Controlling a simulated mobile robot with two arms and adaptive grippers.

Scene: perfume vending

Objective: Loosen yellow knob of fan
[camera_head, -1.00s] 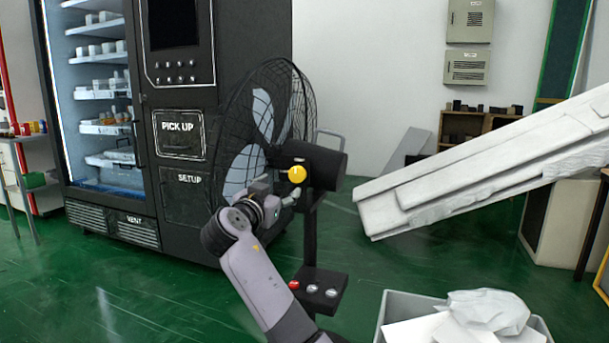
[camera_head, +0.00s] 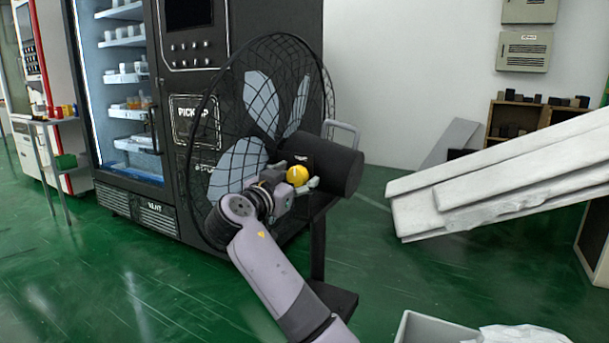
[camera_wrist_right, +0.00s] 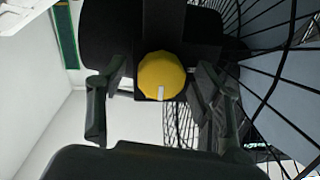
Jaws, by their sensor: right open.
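The yellow knob (camera_head: 297,175) sits on the black housing (camera_head: 341,165) of the fan (camera_head: 258,112). In the right wrist view the knob (camera_wrist_right: 161,76) is round with a white mark at its lower edge. My right gripper (camera_head: 301,178) is at the knob in the head view. In the wrist view my right gripper (camera_wrist_right: 152,108) is open, with one finger on each side of the knob. Gaps show between the fingers and the knob, so it does not look gripped. My left gripper is not in view.
The fan's wire cage (camera_wrist_right: 272,60) is close to one finger. A black vending machine (camera_head: 200,60) stands behind the fan. White slabs (camera_head: 500,180) jut in from the right, and a grey bin (camera_head: 430,328) stands at the front.

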